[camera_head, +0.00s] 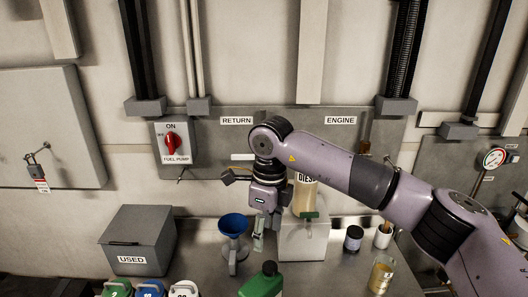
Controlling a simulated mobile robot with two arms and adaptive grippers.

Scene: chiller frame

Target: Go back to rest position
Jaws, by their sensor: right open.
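My right arm comes in from the lower right and reaches across the metal bench. My right gripper (259,233) points down over the bench, just right of the blue funnel (233,226). It is open and I see nothing held in it. My left gripper is not in view.
A grey box marked USED (138,242) stands at the left. A green bottle (262,281) stands at the front. A dark jar (353,238) and a glass jar (381,275) stand at the right. The wall panel carries a red fuel pump switch (171,143).

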